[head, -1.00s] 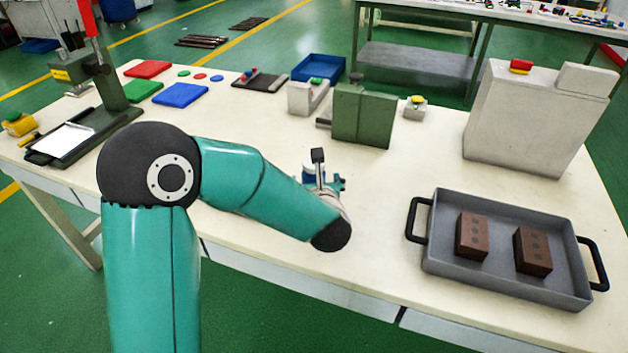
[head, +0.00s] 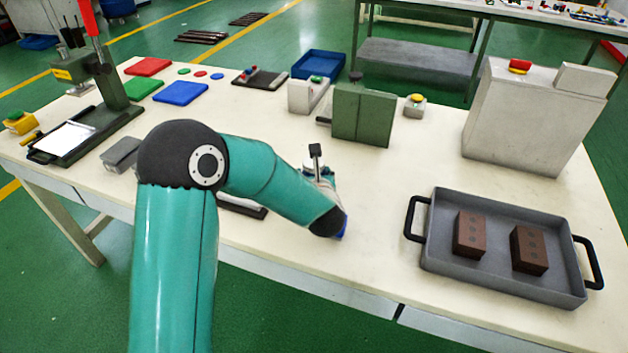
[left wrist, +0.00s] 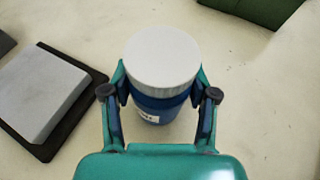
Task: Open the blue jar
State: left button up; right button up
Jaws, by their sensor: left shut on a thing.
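The blue jar (left wrist: 152,109) has a broad white lid (left wrist: 163,60) and a partly visible white label in the left wrist view. It stands between the two fingers of my left gripper (left wrist: 161,80), which is shut on it. The fingers press from either side near the lid's lower edge; I cannot tell whether they bear on the lid or the body. In the head view my left forearm and wrist hide most of the gripper and jar. My right gripper is not in view.
A grey tray (head: 432,258) with two brown blocks stands to the right. A green block-like fixture (head: 361,114) stands behind the gripper. A grey slab on a dark base (left wrist: 40,95) lies left of the jar. Clear table lies between gripper and tray.

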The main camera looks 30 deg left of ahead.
pick_arm(q)
jog(key=c, duration=0.5)
jog(key=shift+r, duration=0.1)
notch_tip(320, 180, up, 20)
jog(key=shift+p, duration=0.9)
jog(key=o, duration=1)
grip_shut()
